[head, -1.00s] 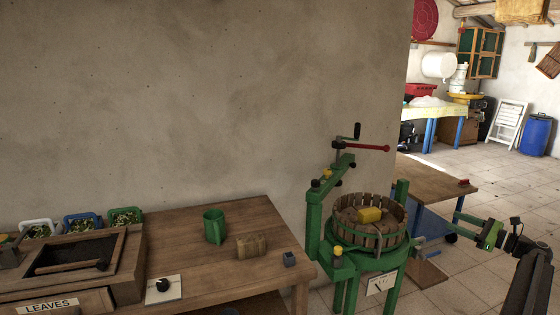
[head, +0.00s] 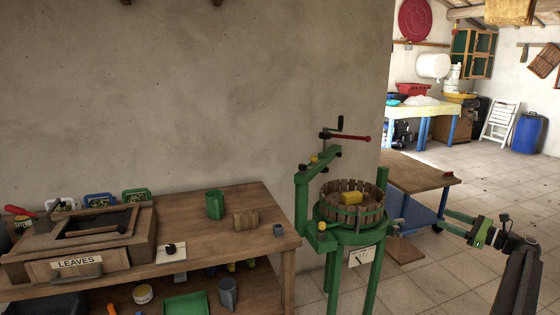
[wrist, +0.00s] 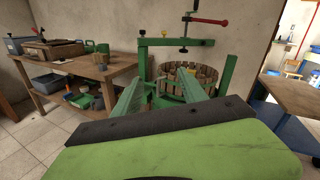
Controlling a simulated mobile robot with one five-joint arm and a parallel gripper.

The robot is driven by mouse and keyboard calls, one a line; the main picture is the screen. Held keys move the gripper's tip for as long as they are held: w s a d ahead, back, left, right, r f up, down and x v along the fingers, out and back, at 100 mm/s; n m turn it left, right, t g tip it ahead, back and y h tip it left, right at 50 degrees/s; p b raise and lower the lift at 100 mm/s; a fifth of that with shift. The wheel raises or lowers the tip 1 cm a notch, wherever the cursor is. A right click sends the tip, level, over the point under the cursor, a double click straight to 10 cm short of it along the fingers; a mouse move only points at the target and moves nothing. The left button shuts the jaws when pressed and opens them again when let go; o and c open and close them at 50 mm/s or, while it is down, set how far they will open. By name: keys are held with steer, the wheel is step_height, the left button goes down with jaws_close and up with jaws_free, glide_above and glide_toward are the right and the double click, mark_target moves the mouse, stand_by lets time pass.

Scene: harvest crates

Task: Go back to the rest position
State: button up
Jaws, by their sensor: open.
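My gripper (head: 418,222) is at the right of the head view, its green fingers pointing left toward the green press (head: 345,238). In the wrist view my gripper (wrist: 172,88) has its two fingers apart with nothing between them, and the press basket (wrist: 188,82) shows beyond them. The press has a wooden slatted basket (head: 350,212) with a yellow block (head: 351,198) inside. Its red-handled crank (head: 345,137) is up above and beside the basket.
A blue-framed cart (head: 420,176) stands behind my gripper. Tiled floor (head: 480,190) is open at the right.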

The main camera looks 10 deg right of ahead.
steer(key=w+a+n+g+y, duration=0.2)
steer(key=w+a, duration=0.5)
steer(key=a, duration=0.3)
steer(key=w+a+n+g+y, duration=0.1)
steer(key=w+a+y, duration=0.1)
steer(key=w+a, duration=0.6)
steer(key=a+f+n+g, duration=0.3)
steer(key=a+f, duration=0.1)
steer(key=a, duration=1.2)
steer(key=a+f+n+g, duration=0.2)
steer(key=a+f+g, duration=0.2)
steer(key=a, duration=1.3)
steer(key=s+a+f+n+g+h, duration=0.3)
steer(key=s+a+f+n, duration=0.3)
steer(key=a, duration=0.4)
steer(key=s+a+f+n+g+h, duration=0.35)
steer(key=s+a+f, duration=0.25)
steer(key=s+a, duration=0.3)
steer(key=s+d+f+n+h, duration=0.4)
steer(key=s+d+n+h, duration=0.2)
steer(key=s+d+n, duration=0.3)
step_height(320, 180, up, 14)
steer(key=p, duration=1.4)
steer(key=shift+w+a+n, duration=0.25)
steer(key=shift+w+n, duration=0.2)
